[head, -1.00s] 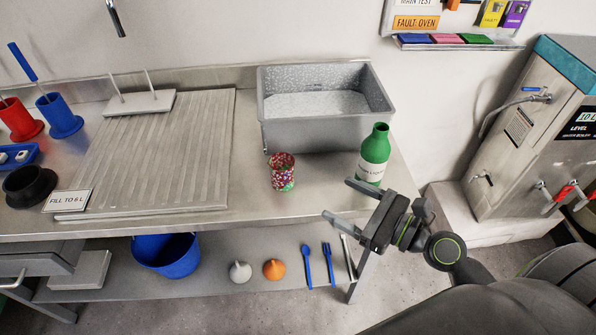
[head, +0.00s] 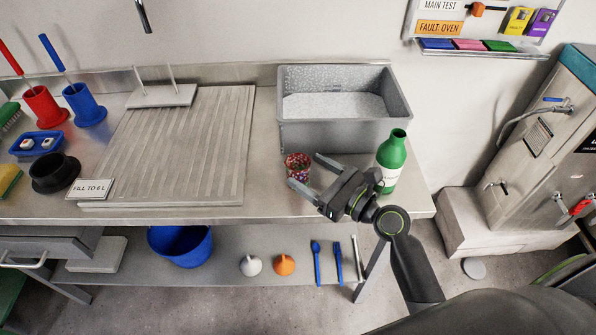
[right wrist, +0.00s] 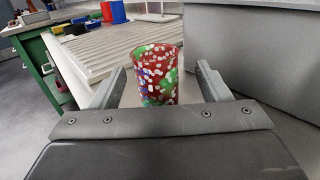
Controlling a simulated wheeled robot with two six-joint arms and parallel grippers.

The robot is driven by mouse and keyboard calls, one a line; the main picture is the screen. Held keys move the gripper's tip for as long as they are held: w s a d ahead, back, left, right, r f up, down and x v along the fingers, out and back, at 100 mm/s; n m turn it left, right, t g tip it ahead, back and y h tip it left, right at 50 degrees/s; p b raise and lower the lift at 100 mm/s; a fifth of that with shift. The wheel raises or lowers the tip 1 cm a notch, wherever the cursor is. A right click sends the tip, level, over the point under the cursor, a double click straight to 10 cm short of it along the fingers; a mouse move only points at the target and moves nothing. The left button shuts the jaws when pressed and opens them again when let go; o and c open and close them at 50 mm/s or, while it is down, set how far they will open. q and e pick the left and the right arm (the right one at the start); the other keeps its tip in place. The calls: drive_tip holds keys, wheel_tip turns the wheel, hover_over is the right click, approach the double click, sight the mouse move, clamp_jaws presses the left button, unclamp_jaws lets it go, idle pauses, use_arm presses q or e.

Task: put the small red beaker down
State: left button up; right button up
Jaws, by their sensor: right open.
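The small red beaker (head: 297,167) stands upright on the steel bench in front of the grey bin. It is red with white, green and blue specks. In the right wrist view the beaker (right wrist: 157,75) shows between and beyond my right gripper's fingers. My right gripper (head: 308,172) is open, with its fingertips close to the beaker and a gap on each side. I cannot tell how far the fingers reach around it. My left gripper is not in view.
A green bottle (head: 391,160) stands right of my right gripper. The grey bin (head: 345,136) is behind the beaker. A ribbed drainboard (head: 180,150) lies to the left, with a "FILL TO 6 L" sign (head: 90,188). A lower shelf holds a blue bucket (head: 180,245) and small tools.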

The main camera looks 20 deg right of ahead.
sight(291, 163)
drive_tip(key=x, duration=0.5)
drive_tip(key=shift+a+f, duration=0.1)
drive_tip(key=shift+a, duration=0.2)
drive_tip(key=c, duration=1.1)
